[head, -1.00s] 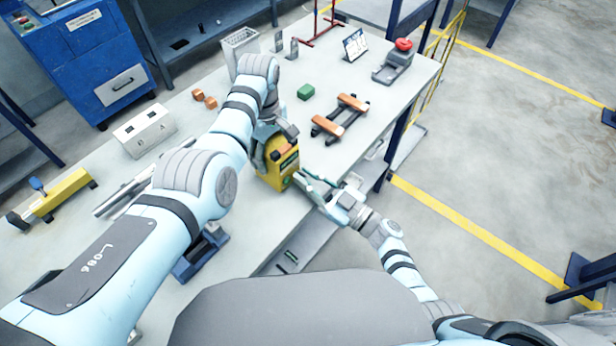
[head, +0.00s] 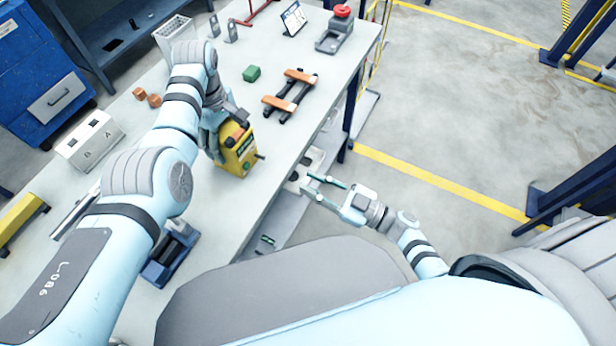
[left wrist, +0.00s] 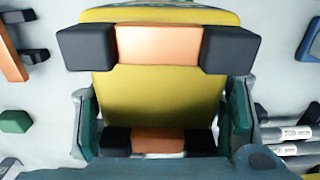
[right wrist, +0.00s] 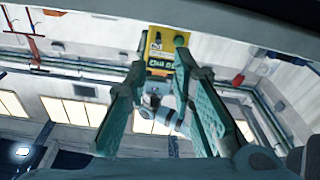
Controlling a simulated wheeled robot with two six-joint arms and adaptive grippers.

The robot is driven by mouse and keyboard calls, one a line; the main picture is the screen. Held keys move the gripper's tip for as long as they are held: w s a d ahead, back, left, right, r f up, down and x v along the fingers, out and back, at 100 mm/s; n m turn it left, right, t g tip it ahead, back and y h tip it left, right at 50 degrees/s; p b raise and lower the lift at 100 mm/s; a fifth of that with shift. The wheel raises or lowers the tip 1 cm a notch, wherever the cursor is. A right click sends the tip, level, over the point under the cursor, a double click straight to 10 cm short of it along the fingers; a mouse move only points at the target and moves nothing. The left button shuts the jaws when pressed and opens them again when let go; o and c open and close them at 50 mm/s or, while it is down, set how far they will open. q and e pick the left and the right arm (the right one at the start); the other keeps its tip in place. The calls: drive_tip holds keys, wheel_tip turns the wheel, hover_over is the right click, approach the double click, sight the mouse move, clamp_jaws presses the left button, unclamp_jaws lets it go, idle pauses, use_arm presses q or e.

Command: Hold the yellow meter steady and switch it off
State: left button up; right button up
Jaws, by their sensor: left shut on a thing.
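The yellow meter (head: 238,158) stands near the table's front edge, with a dark display, a green label and a dark knob (head: 260,157) on its right side. My left gripper (head: 214,134) is shut on the meter from behind and above. In the left wrist view its fingers lie along both sides of the yellow body (left wrist: 160,95), near an orange and black handle (left wrist: 160,45). My right gripper (head: 325,190) is open and empty, apart from the meter and past the table edge. The right wrist view shows the meter (right wrist: 168,48) beyond its spread fingers (right wrist: 165,75).
A green block (head: 251,73) and an orange-and-black frame (head: 290,95) lie behind the meter on the table (head: 222,200). A red-topped device (head: 335,30) is at the far corner. A white box (head: 90,140) stands left, and a blue holder (head: 170,255) stands near the front edge.

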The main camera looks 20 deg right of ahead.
drive_tip(key=s+r+g, duration=0.1)
drive_tip(key=s, duration=0.1)
drive_tip(key=h, duration=0.2)
approach(260, 157)
drive_tip(key=x, duration=0.7)
drive_tip(key=shift+w+a+f, duration=0.2)
drive_tip(key=shift+w, duration=0.15)
drive_tip(key=shift+c, duration=0.6)
clamp_jaws()
